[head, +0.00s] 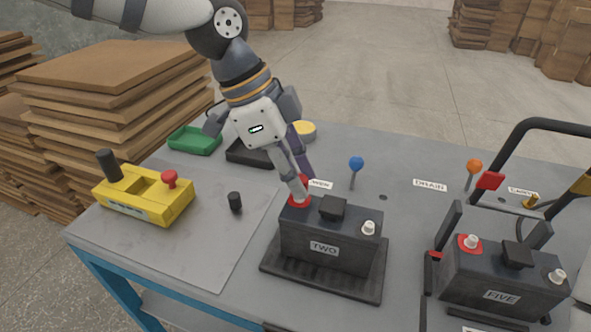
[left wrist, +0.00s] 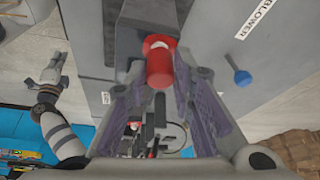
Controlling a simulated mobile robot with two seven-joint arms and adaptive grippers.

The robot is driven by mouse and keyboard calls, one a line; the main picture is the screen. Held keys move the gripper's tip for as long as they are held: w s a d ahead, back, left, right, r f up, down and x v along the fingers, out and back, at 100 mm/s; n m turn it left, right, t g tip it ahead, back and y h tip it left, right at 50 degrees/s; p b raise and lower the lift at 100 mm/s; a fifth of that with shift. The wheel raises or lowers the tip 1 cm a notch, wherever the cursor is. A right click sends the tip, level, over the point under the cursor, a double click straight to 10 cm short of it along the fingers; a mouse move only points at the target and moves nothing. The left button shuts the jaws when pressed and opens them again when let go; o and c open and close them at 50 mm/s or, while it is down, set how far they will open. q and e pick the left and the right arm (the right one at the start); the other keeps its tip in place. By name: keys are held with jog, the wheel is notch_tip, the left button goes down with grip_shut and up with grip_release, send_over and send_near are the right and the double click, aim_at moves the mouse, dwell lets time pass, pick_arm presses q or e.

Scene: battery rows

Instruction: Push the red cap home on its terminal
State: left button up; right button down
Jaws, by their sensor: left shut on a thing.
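The dark battery marked TWO (head: 290,245) stands on a black ribbed tray (head: 345,285). My left gripper (head: 299,187) points down at its left terminal, which has a red ring. In the left wrist view my left gripper (left wrist: 158,80) is shut on a red cap (left wrist: 159,70), a short red cylinder. A red ring with a pale part (left wrist: 157,42) shows right at the cap's far end. I cannot tell how far the cap sits on the terminal. The battery's right terminal (head: 369,228) is bare and pale.
Battery FIVE (head: 480,275) stands at right beside a black-handled frame (head: 512,135). A yellow box (head: 130,203) with two knobs and a small black cylinder (head: 235,202) are at left. A green tray (head: 194,140) and blue-knobbed lever (head: 356,163) stand behind.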

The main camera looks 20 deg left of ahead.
pick_arm(q)
jog(key=shift+f, duration=0.6)
dwell(0.9)
jog(key=o, duration=0.9)
jog(key=shift+c, duration=0.2)
jog(key=shift+o, duration=0.5)
jog(key=o, duration=0.4)
jog(key=shift+r, duration=3.55)
